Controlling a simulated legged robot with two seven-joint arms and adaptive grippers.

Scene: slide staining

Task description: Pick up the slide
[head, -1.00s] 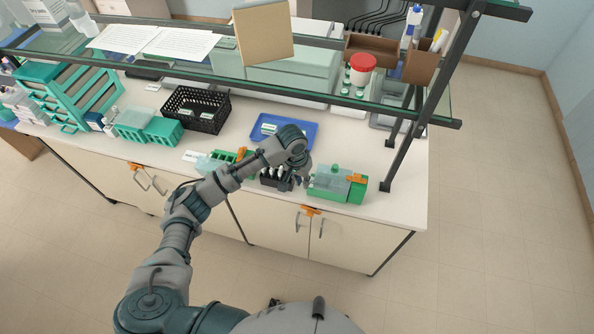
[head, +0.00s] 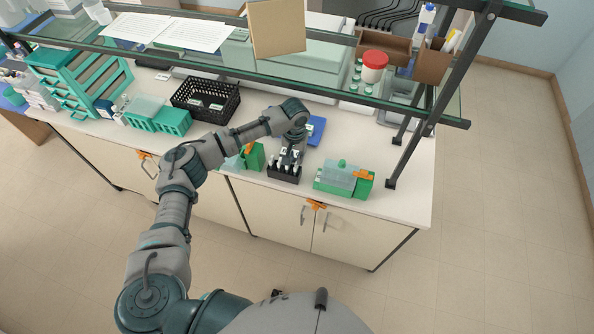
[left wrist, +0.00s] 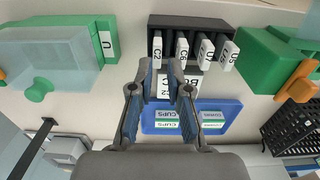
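A black slide rack (head: 285,174) stands near the bench's front edge, with several white-ended slides upright in it. In the left wrist view the rack (left wrist: 192,22) is at the top, and its slides have labels such as C2 and C6. The slide marked C2 (left wrist: 157,52) is at the end of the row. My left gripper (left wrist: 158,66) is open, its fingertips apart on either side of the C2 slide's end in the picture. I cannot tell whether they touch it. In the head view this gripper (head: 290,153) is just above and behind the rack. My right gripper is not in view.
Green boxes with clear lids and orange clips flank the rack, one at the right (head: 358,186) and one at the left (head: 255,157). A blue tray (left wrist: 218,128) with slides lies behind it. A black basket (head: 230,112) is at left. A glass shelf (head: 330,94) spans above.

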